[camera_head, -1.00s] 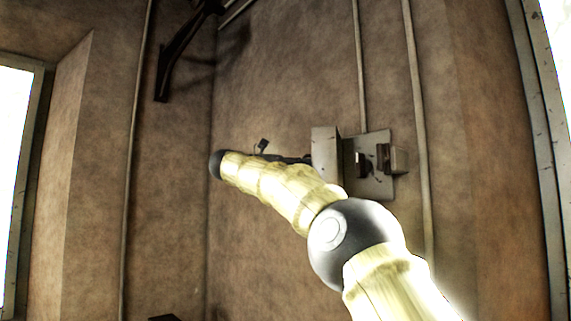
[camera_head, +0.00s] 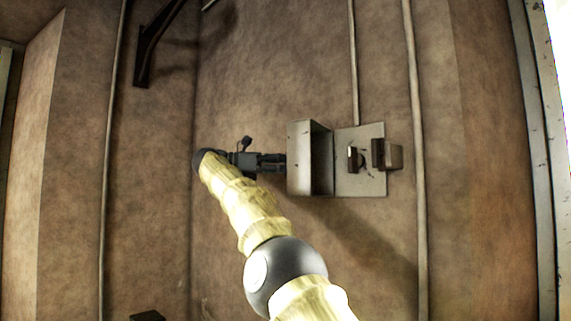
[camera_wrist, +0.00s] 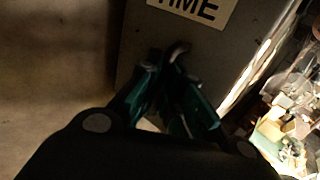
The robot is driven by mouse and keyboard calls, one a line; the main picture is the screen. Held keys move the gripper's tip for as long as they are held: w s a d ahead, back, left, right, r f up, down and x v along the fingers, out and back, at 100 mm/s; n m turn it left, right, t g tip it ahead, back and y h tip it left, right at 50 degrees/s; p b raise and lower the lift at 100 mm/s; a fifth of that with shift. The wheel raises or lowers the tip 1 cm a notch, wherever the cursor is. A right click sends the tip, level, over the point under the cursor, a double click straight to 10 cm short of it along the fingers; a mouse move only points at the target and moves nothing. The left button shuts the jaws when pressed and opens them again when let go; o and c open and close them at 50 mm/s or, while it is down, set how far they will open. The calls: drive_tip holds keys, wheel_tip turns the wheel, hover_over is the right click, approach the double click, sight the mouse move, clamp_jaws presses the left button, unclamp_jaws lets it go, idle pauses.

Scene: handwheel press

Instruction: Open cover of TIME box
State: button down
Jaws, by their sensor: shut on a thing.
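The TIME box is on the wall, with its flat grey back plate (camera_head: 346,187) showing. Its box-shaped cover (camera_head: 300,160) stands swung out to the left, and its dark hollow inner side faces the plate. In the wrist view, the cover face (camera_wrist: 235,45) carries a white TIME label (camera_wrist: 198,10), cut off by the top edge. My gripper (camera_head: 282,163) is at the cover's left side. In the wrist view, my gripper (camera_wrist: 168,66) is shut on a small handle (camera_wrist: 180,48) below the label. The fingers partly hide the handle.
Small dark fittings (camera_head: 355,159) and a brown block (camera_head: 387,155) sit on the bared plate. Vertical pipes (camera_head: 415,150) run along the wall. A dark bracket (camera_head: 148,45) sticks out at the upper left.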

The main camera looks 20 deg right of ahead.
idle(0.4)
drive_tip(key=c, duration=1.9)
unclamp_jaws()
drive_tip(key=shift+d, duration=0.1)
drive_tip(key=shift+o, duration=0.2)
drive_tip(key=shift+f, duration=0.1)
